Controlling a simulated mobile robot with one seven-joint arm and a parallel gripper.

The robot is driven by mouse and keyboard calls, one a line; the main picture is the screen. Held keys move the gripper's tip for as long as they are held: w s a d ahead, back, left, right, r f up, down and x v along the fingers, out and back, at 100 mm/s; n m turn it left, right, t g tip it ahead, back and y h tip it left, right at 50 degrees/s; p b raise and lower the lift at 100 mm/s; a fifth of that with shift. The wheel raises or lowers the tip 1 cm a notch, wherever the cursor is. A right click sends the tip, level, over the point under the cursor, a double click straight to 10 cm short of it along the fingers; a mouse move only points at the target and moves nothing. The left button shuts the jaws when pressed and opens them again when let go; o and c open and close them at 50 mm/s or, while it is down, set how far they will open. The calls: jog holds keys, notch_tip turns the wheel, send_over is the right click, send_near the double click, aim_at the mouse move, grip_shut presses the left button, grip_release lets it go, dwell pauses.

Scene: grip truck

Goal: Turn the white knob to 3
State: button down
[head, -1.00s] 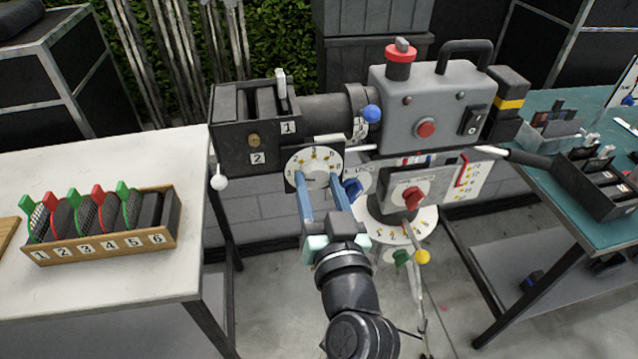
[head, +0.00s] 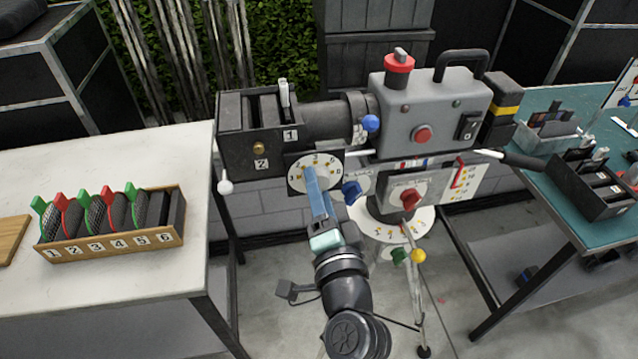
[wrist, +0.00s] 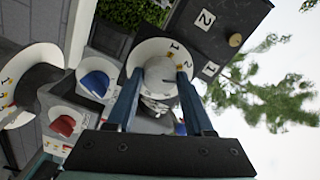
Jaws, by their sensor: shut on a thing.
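The white knob (wrist: 160,66) is at the centre of a round white numbered dial (head: 297,180) below the black box on the camera rig. My gripper (head: 311,171) reaches up to the dial from below and in front. In the wrist view, its two blue fingers (wrist: 160,76) are shut on opposite sides of the knob. In the head view the fingers line up nearly one behind the other and hide most of the knob. A small dark mark shows on the knob's face, but I cannot tell which number it points to.
A blue knob (head: 351,192) sits close right of my fingers, with a red knob (head: 410,199) farther right. A white-topped table (head: 120,283) with a filter rack (head: 110,244) stands left. A teal-topped table (head: 566,187) stands right.

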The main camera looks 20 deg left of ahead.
jog(key=shift+m+p, duration=0.9)
jog(key=shift+m, duration=1.3)
jog(key=shift+c, duration=1.4)
grip_release()
jog(key=b+v, duration=0.3)
jog(key=v, duration=1)
jog(key=shift+b, duration=0.35)
